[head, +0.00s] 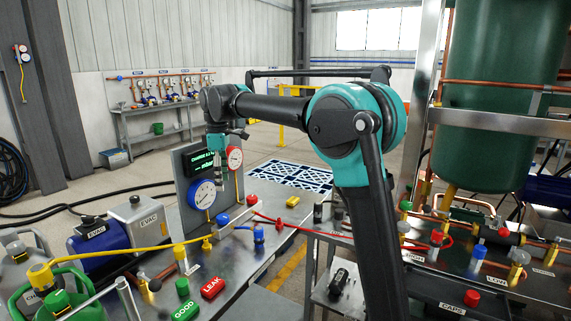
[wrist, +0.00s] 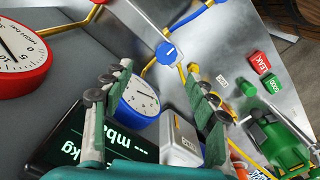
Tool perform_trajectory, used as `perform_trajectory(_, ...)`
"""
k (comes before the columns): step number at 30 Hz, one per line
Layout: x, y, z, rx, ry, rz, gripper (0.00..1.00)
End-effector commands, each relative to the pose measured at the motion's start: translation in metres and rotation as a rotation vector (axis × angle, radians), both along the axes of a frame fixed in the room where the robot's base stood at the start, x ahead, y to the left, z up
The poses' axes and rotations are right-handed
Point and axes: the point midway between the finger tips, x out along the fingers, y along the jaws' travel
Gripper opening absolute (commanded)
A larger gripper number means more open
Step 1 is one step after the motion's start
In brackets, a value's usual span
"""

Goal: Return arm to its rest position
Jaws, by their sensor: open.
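My teal and black arm rises at the right of the head view and reaches left over the bench (head: 262,205). My gripper (head: 219,178) hangs downward in front of the panel with the dark display, beside the blue-rimmed gauge (head: 203,194) and the red-rimmed gauge (head: 235,157). In the wrist view my gripper (wrist: 158,72) has its two green and grey fingers spread apart with nothing held between them. The blue-rimmed gauge (wrist: 138,100) shows behind the left finger, and the red-rimmed gauge (wrist: 20,55) is at the upper left.
A blue evacuation pump (head: 108,240), yellow hose (head: 120,250) and red hose (head: 300,228) lie around the bench. Green GOOD (head: 184,312) and red LEAK (head: 213,286) blocks sit at its front. A large green tank (head: 500,90) stands right.

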Motion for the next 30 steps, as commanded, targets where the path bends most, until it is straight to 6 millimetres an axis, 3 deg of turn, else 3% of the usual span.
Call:
perform_trajectory(2, 0.000, 0.000, 0.000, 0.000, 0.000, 0.000, 0.58)
perform_trajectory(10, 0.003, -0.034, -0.014, 0.015, -0.019, -0.109, 0.58)
perform_trajectory(17, 0.001, -0.080, -0.034, 0.037, -0.045, -0.254, 0.58)
perform_trajectory(23, -0.009, -0.139, -0.063, 0.067, -0.080, -0.447, 0.58)
perform_trajectory(26, -0.024, -0.181, -0.086, 0.089, -0.104, -0.587, 0.58)
perform_trajectory(30, -0.062, -0.253, -0.131, 0.135, -0.150, -0.845, 0.58)
